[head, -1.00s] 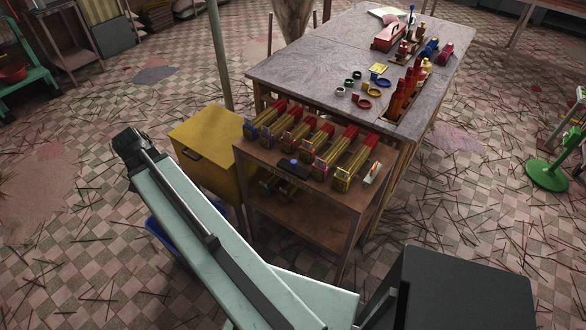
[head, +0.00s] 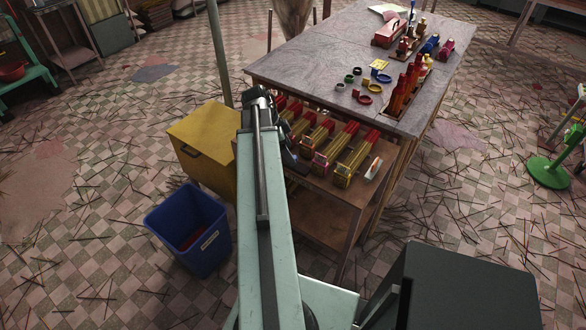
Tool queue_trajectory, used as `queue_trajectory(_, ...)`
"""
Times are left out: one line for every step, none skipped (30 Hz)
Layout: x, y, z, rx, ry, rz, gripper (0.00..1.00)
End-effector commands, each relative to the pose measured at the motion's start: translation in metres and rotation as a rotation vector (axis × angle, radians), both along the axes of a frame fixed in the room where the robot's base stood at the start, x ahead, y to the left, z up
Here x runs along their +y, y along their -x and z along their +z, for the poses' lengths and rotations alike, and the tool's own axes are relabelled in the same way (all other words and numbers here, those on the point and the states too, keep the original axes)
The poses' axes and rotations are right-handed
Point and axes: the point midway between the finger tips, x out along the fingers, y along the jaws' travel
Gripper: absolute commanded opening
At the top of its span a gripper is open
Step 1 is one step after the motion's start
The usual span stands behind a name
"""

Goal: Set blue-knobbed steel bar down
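My arm reaches over the lower shelf bench (head: 322,190) in front of the grey table. My gripper (head: 293,158) is a dark shape at the left part of this bench, pointing down beside the row of extruders. Its fingers cannot be made out, so I cannot tell whether they are open or shut. I cannot make out a blue-knobbed steel bar; my arm and gripper cover the left end of the bench. Several brass extruders with red ends (head: 353,158) lie slanted side by side to the right of my gripper.
The grey table (head: 310,60) behind holds coloured rings, red bottles (head: 403,90) and a red toolbox (head: 389,34). A yellow cabinet (head: 205,150) stands left of the bench. A blue bin (head: 190,232) stands on the floor, left of my arm. Thin sticks litter the floor.

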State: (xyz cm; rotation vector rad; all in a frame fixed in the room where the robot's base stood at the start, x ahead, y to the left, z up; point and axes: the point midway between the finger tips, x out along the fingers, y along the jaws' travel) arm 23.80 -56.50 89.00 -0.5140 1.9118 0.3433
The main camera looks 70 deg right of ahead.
Motion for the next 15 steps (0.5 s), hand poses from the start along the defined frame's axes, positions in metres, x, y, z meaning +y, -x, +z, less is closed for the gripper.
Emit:
queue_trajectory(0.0,0.0,-0.002,0.0,0.0,0.0,0.77)
queue_trajectory(0.0,0.001,-0.004,0.0,0.0,0.0,0.77)
queue_trajectory(-0.001,0.002,-0.009,0.0,0.0,0.0,0.77)
queue_trajectory(-0.001,0.004,-0.013,0.0,0.0,0.0,0.77)
queue_trajectory(-0.002,0.005,-0.018,0.0,0.0,0.0,0.77)
queue_trajectory(-0.003,0.008,-0.026,0.0,0.0,0.0,0.77)
queue_trajectory(-0.004,0.009,-0.031,0.0,0.0,0.0,0.77)
queue_trajectory(-0.004,0.011,-0.036,0.0,0.0,0.001,0.77)
queue_trajectory(-0.006,0.013,-0.043,0.0,0.0,0.001,0.77)
queue_trajectory(-0.007,0.015,-0.046,0.0,-0.001,0.002,0.77)
queue_trajectory(-0.008,0.016,-0.049,0.0,0.0,0.002,0.77)
queue_trajectory(-0.008,0.017,-0.05,0.0,0.0,0.002,0.77)
queue_trajectory(-0.008,0.017,-0.05,0.0,0.0,0.002,0.77)
queue_trajectory(-0.009,0.017,-0.049,0.0,0.0,0.002,0.77)
queue_trajectory(-0.009,0.017,-0.047,0.0,0.0,0.002,0.77)
